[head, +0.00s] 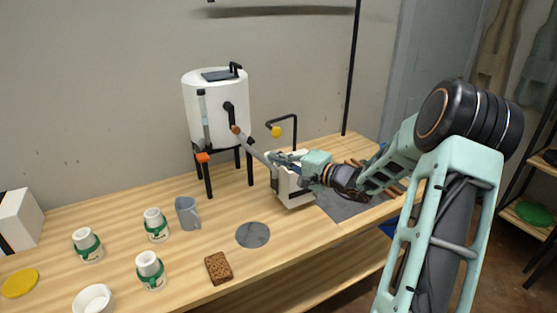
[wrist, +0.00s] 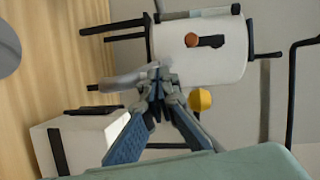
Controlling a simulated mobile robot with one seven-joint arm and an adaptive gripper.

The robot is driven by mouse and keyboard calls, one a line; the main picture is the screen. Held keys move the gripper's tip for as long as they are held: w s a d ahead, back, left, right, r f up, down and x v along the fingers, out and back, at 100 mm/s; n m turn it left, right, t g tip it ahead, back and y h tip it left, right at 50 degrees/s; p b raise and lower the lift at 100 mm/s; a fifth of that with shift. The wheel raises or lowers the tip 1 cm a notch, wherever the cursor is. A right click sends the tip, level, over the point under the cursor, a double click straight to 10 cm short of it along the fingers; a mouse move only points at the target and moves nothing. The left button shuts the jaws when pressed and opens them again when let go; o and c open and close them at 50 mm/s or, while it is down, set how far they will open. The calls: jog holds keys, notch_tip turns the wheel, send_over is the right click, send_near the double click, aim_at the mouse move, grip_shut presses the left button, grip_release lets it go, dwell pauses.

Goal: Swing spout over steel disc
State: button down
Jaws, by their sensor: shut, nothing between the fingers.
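The grey spout (head: 255,152) runs from an orange pivot on the white tank (head: 215,108) down and right toward my gripper (head: 274,157). The steel disc (head: 253,235) lies flat on the bench, in front of the tank and left of the spout's end. The edge of the disc (wrist: 8,48) shows at the left of the wrist view.
A white box (head: 293,190) stands just below my gripper. A dark mat (head: 345,205) lies at right.

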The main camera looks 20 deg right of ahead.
jog(key=shift+a, duration=0.2)
jog(key=shift+s+a+f+b, duration=0.15)
jog(key=shift+a+b, duration=0.3)
jog(key=shift+b, duration=0.4)
jog(key=shift+s+a+b, duration=0.15)
jog(key=shift+a+b, duration=1.2)
jog(key=shift+b, duration=0.3)
jog(key=shift+s+a+b, duration=0.1)
jog(key=shift+a+b, duration=1.25)
jog(key=shift+b, duration=0.3)
jog(key=shift+r, duration=0.2)
